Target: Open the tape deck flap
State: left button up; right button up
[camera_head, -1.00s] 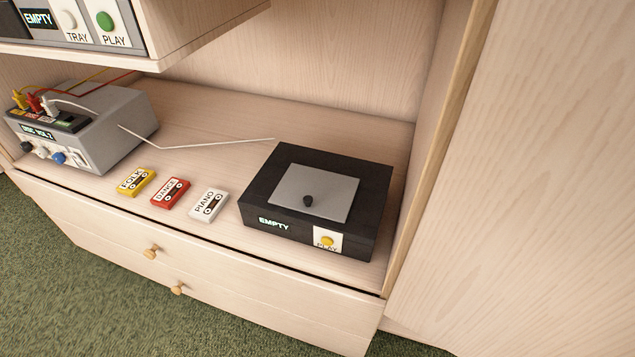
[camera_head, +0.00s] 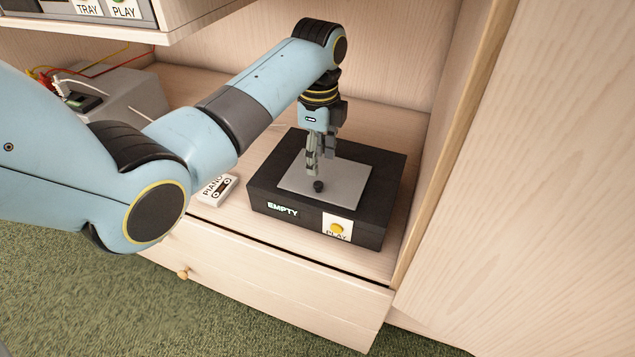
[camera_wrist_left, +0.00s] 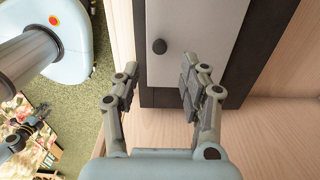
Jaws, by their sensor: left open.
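The tape deck (camera_head: 268,195) is a black box on the cabinet shelf, with a lit "EMPTY" display and a yellow PLAY button (camera_head: 337,229) on its front. Its grey flap (camera_head: 345,178) lies flat and closed on top, with a small dark knob (camera_head: 318,186) near its front edge. My left gripper (camera_head: 318,170) points down above the flap, close behind the knob in the head view. In the left wrist view the open jaws (camera_wrist_left: 158,92) hold nothing, and the knob (camera_wrist_left: 159,46) shows beyond the fingertips.
A white PIANO cassette (camera_head: 216,189) lies left of the deck. My left arm covers the other cassettes. A grey device with cables (camera_head: 130,95) stands at the left, under an upper shelf (camera_head: 190,22). The cabinet's side wall (camera_head: 440,150) is close right of the deck.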

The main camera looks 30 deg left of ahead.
aim_at(318, 184)
pick_arm(q)
notch_tip(318, 184, down, 7)
jog(key=shift+f+b, duration=0.1)
jog(key=shift+b, duration=0.7)
grip_shut()
